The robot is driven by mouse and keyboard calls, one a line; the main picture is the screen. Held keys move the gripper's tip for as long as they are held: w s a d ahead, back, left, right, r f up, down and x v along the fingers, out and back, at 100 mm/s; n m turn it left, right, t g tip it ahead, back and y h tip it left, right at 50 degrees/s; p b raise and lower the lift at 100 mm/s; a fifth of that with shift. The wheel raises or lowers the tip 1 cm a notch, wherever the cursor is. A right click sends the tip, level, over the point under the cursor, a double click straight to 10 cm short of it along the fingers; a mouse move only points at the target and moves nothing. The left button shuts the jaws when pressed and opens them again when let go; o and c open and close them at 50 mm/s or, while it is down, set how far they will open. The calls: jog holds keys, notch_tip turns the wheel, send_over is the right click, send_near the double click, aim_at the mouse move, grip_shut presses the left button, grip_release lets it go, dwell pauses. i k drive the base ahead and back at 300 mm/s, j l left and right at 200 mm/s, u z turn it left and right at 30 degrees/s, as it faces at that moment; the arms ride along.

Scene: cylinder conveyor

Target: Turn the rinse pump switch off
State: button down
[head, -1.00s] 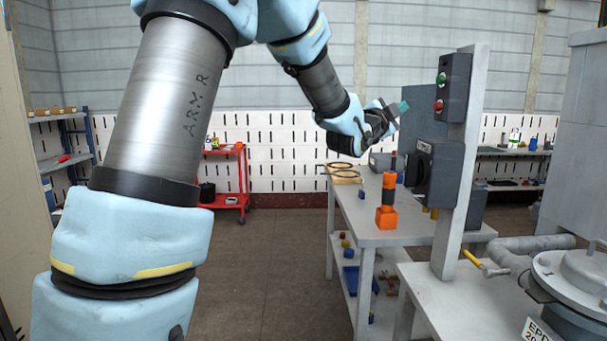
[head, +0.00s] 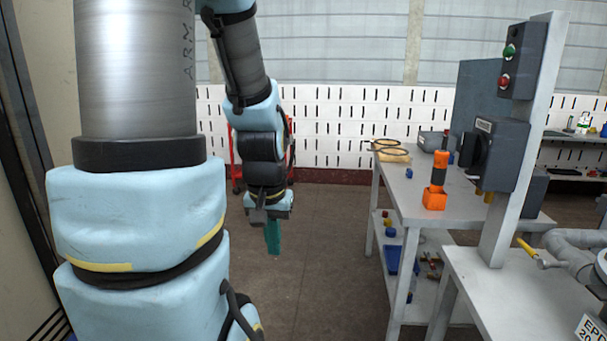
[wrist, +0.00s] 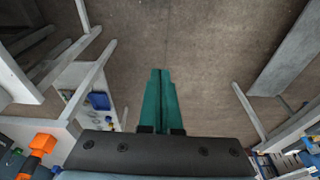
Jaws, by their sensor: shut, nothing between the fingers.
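A grey post on the right of the head view carries a dark grey switch box (head: 503,157) with a black rotary knob (head: 477,150) on its left-facing side. A small label on it is too small to read. Above it is a box with a green button (head: 509,51) and a red button (head: 504,82). I cannot read which one is the rinse pump switch. My gripper (head: 273,250) hangs pointing down over the floor, well left of the post and touching nothing. Its teal fingers (wrist: 160,80) are shut together and empty in the wrist view.
A grey workbench (head: 413,200) stands between my gripper and the post, with an orange tool (head: 435,197) and ring-shaped parts (head: 388,146) on it. Its lower shelf holds a blue bin (head: 402,259). Pipework with a yellow lever (head: 527,247) is at the right. Floor below my gripper is clear.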

aim_at(470, 150)
jog(key=z, duration=1.1)
jog(key=i+l+u, duration=0.1)
jog(key=u, duration=0.25)
jog(key=i+l+u, duration=0.2)
jog(key=u, duration=0.15)
jog(key=i+l, duration=0.05)
jog(key=i, duration=0.05)
